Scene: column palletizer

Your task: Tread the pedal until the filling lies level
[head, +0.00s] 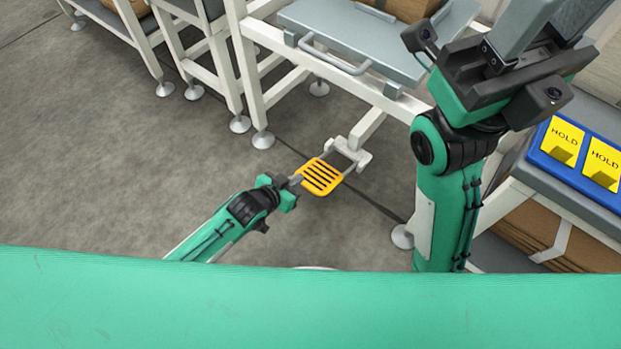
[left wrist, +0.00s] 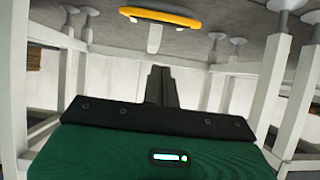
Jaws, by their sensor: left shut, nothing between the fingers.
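The yellow slotted pedal (head: 320,177) sits low over the floor on a pale bracket. It also shows at the top of the left wrist view (left wrist: 160,16). My left gripper (head: 296,181) is shut and empty at the pedal's near left edge. In the left wrist view its dark closed fingers (left wrist: 160,84) point toward the pedal, with a gap in the picture; I cannot tell whether they touch it. A brown box (head: 405,8) stands on a grey plate (head: 345,38) and is cut off by the top edge. Its filling is hidden. My right arm's hand (head: 505,75) is raised at the right; its fingers are unclear.
White frame legs with round feet (head: 263,139) stand behind the pedal. A blue panel with yellow HOLD blocks (head: 563,142) is at the right, above brown cardboard (head: 570,245). The grey floor (head: 120,150) is clear at the left.

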